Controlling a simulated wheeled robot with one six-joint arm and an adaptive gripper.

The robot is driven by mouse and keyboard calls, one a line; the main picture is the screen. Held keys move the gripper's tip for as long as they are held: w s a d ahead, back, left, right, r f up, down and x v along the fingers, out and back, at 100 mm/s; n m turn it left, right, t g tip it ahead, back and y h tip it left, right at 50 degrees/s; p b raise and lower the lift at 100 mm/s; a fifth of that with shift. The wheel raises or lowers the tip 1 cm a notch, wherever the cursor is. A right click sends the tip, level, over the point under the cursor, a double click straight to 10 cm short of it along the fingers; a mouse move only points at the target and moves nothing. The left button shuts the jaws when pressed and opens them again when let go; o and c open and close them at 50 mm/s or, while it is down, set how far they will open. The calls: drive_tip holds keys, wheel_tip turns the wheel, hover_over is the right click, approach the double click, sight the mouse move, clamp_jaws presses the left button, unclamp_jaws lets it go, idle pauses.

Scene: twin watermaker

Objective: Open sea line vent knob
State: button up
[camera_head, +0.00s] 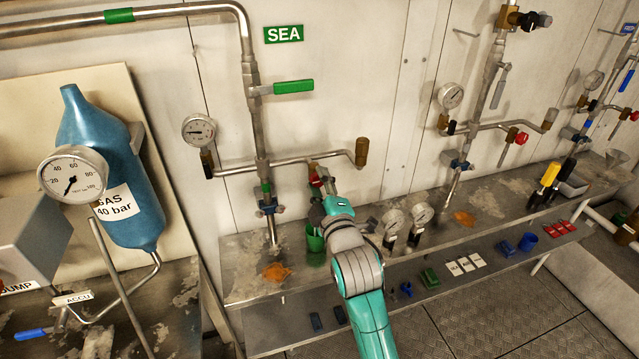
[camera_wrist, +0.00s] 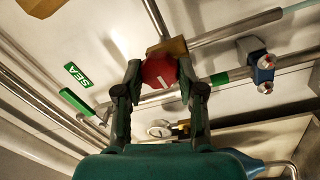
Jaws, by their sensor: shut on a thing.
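The red vent knob (camera_wrist: 159,73) sits on a brass fitting (camera_wrist: 168,47) on the sea line. It shows in the wrist view between the two fingers of my gripper (camera_wrist: 160,88), which are shut on it from both sides. A pale mark shows on the knob's face. In the head view, my gripper (camera_head: 322,199) reaches up to the knob (camera_head: 317,181) below the horizontal branch pipe. My arm and fingers partly hide the knob there. The green SEA sign (camera_head: 284,34) is on the wall above.
A green-handled valve (camera_head: 293,86) is on the vertical sea pipe above. A gauge (camera_head: 199,131) hangs at the branch's left end and a brass fitting (camera_head: 361,151) at its right. A green cup (camera_head: 315,238) and loose gauges (camera_head: 394,222) stand on the shelf beside my arm.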

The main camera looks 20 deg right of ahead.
drive_tip(key=o, duration=1.1)
drive_tip(key=shift+s, duration=0.1)
drive_tip(key=s, duration=0.8)
drive_tip(key=s+f, duration=0.1)
drive_tip(key=s, duration=0.2)
drive_tip(key=shift+s+a, duration=0.15)
drive_tip(key=shift+s, duration=0.25)
drive_tip(key=s+f+m+g, duration=0.2)
drive_tip(key=s+f+m, duration=0.4)
drive_tip(key=s+f, duration=1.05)
drive_tip(key=s+m, duration=0.2)
drive_tip(key=s, duration=0.6)
drive_tip(key=s+f+m+g, duration=0.1)
drive_tip(key=s+m, duration=0.1)
drive_tip(key=s, duration=0.6)
drive_tip(key=s+m+g, duration=0.1)
drive_tip(key=s+m, duration=0.2)
drive_tip(key=s, duration=0.5)
drive_tip(key=shift+d+f+y, duration=0.15)
drive_tip(key=shift+d+y, duration=0.15)
